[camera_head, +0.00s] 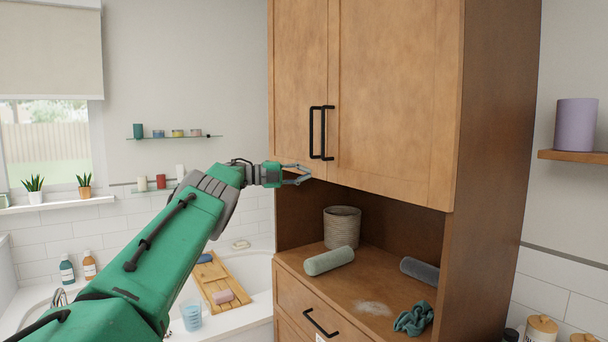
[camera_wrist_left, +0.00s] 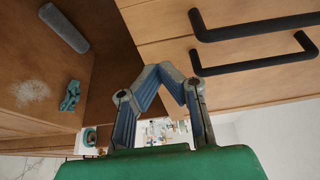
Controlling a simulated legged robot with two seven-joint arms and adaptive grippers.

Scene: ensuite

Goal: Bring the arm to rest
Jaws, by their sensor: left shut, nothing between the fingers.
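My left arm reaches in from the lower left in the head view. Its gripper (camera_head: 300,174) is in front of the wooden cabinet, just below and left of the black door handles (camera_head: 322,133). In the left wrist view, the gripper (camera_wrist_left: 172,72) has its fingertips together with nothing between them. The black handles (camera_wrist_left: 255,27) lie beside the fingers there, and I see no grip on them. The upper cabinet doors (camera_head: 390,90) look closed. My right gripper is not in view.
The open shelf below holds a ribbed basket (camera_head: 342,227), a rolled light towel (camera_head: 329,261), a grey roll (camera_head: 419,270), a crumpled teal cloth (camera_head: 413,318) and pale powder (camera_head: 373,308). A bathtub with a wooden caddy (camera_head: 219,283) is at the left. A wall shelf (camera_head: 573,156) is at the right.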

